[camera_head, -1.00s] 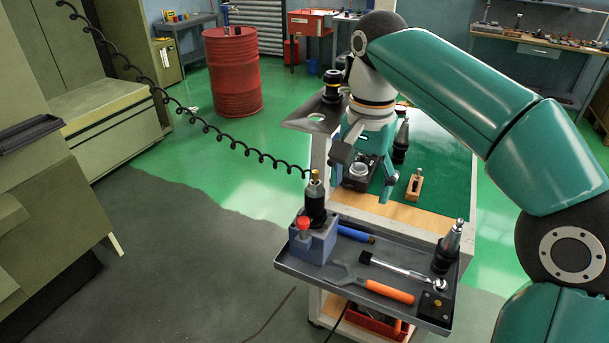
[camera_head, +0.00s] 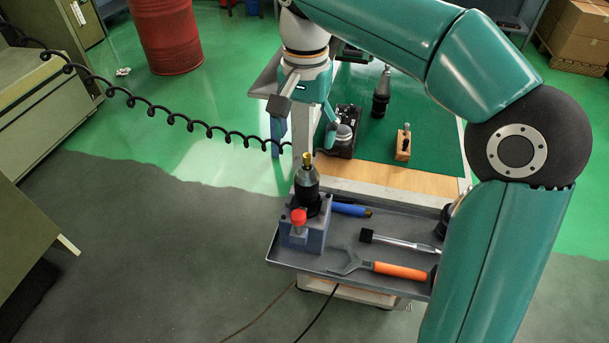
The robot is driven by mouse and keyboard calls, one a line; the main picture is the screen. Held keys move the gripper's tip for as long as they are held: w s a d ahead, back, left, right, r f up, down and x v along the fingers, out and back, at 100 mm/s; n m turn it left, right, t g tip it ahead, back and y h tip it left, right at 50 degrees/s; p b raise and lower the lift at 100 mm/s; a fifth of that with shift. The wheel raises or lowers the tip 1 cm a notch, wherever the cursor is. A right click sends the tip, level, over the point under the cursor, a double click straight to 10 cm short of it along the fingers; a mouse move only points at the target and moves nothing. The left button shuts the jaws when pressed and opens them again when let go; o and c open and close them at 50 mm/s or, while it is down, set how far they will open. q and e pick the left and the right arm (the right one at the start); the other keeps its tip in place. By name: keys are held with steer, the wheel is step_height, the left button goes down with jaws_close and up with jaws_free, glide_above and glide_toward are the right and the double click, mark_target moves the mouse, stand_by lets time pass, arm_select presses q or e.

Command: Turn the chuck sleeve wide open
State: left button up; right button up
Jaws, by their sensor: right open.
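The chuck (camera_head: 306,182) stands upright in a blue-grey holding block (camera_head: 303,235) at the left end of the cart's grey tray. It has a grey tapered sleeve, a black lower body and a brass-coloured tip. A red knob (camera_head: 298,217) sits on the block's front. My right gripper (camera_head: 303,115) is open and empty. In the picture it is above the chuck, apart from it, with its fingers pointing down. How far behind the chuck it is, I cannot tell. My left gripper is not in view.
The grey tray (camera_head: 300,262) holds an orange-handled wrench (camera_head: 385,269), a ratchet (camera_head: 400,241) and a blue-handled tool (camera_head: 350,209). A coiled black cable (camera_head: 180,120) hangs at left.

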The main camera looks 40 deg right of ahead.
mark_target(307, 176)
steer(key=f, duration=1.1)
steer(key=shift+s+f+b, duration=0.1)
steer(key=shift+s+b, duration=0.15)
steer(key=shift+b, duration=0.05)
steer(key=shift+c, duration=0.2)
steer(key=c, duration=1.1)
steer(key=shift+n, duration=0.3)
